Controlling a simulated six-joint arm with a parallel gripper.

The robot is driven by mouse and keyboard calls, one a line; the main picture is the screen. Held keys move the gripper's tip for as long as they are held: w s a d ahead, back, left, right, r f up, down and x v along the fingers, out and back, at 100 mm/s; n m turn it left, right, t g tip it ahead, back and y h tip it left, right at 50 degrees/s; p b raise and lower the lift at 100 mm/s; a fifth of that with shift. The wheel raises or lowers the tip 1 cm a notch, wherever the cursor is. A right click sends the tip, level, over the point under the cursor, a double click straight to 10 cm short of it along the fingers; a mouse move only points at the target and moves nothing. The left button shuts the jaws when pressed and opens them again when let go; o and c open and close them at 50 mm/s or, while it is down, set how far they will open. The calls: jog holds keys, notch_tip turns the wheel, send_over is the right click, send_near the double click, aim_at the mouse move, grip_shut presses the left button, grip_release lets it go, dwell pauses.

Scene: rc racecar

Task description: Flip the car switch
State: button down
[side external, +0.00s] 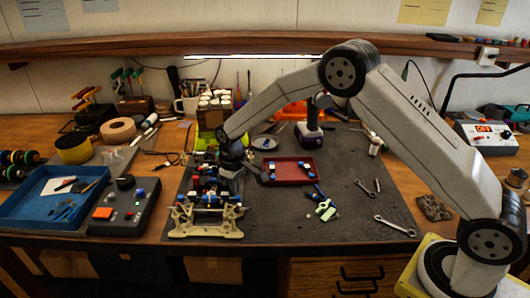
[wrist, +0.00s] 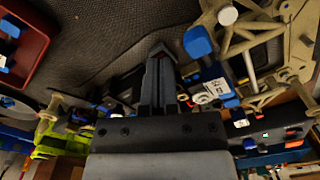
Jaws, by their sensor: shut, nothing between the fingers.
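The RC car chassis (side external: 205,222) stands on the dark mat, with beige end parts, dark wheel-less framing and blue and white pieces on top. In the wrist view its beige end frame (wrist: 262,28) is at the upper right, near a blue cap (wrist: 198,42) and a white-labelled part (wrist: 212,90). I cannot tell which small part is the switch, or whether the fingertips touch the car.
A red tray (side external: 289,181) lies right of the car, with blue and green pieces (side external: 323,207) and wrenches (side external: 394,227) beyond. A black control box (side external: 124,216) and blue tray (side external: 15,211) stand left. A cordless drill (side external: 308,135) stands behind.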

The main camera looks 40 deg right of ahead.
jog(key=shift+f, duration=0.2)
jog(key=shift+r, duration=0.15)
jog(key=shift+r, duration=3.4)
jog(key=s+d+r+m+t, duration=0.1)
jog(key=s+d, duration=0.2)
jog(key=s, duration=0.9)
jog(key=s+d+r+m+t, duration=0.1)
jog(key=s+d+m, duration=0.1)
jog(key=s, duration=1.1)
jog(key=shift+s+d+t, duration=0.15)
jog(key=shift+d+t, duration=0.15)
jog(key=shift+d, duration=0.3)
